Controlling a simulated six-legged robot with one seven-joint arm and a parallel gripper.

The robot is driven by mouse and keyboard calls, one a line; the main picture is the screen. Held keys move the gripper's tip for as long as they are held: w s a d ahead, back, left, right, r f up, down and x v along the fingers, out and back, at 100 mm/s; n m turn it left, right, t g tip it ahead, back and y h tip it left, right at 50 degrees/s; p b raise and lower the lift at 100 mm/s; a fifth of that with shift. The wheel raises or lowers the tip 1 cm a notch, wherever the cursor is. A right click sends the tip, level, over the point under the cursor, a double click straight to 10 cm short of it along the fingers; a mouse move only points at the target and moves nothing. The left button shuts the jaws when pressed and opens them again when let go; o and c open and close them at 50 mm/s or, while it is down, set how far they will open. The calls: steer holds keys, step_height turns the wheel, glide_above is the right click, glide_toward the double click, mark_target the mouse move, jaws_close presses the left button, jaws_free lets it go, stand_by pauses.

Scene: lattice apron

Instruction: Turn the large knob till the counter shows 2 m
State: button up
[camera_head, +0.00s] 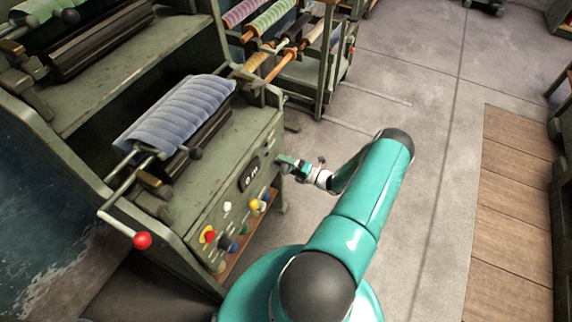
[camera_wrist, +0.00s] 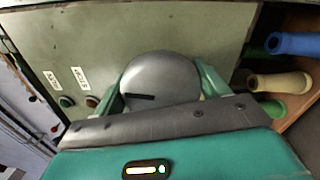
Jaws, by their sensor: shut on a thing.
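The large knob (camera_wrist: 160,82) is a grey round dome with a dark slot-like mark, on the machine's green-grey front panel (camera_wrist: 60,40). My gripper (camera_wrist: 162,88) is shut on it, with one green finger on each side. The dark mark lies nearly level, left of the middle. In the head view my gripper (camera_head: 287,162) is at the panel's right end and hides the knob. The counter (camera_head: 249,175) is a dark window with pale characters left of my gripper. An "m" seems to show, but the figure is too small to read surely.
Several coloured knobs or buttons, among them a yellow one (camera_head: 255,204) and a red one (camera_head: 209,236), sit lower on the panel. A crank with a red ball (camera_head: 142,240) sticks out at left. A rack of rolls (camera_head: 300,45) stands behind.

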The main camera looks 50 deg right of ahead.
steer(key=shift+m, duration=1.8)
steer(key=o, duration=1)
steer(key=v, duration=1.3)
steer(key=shift+s, duration=0.4)
steer(key=shift+d, duration=0.1)
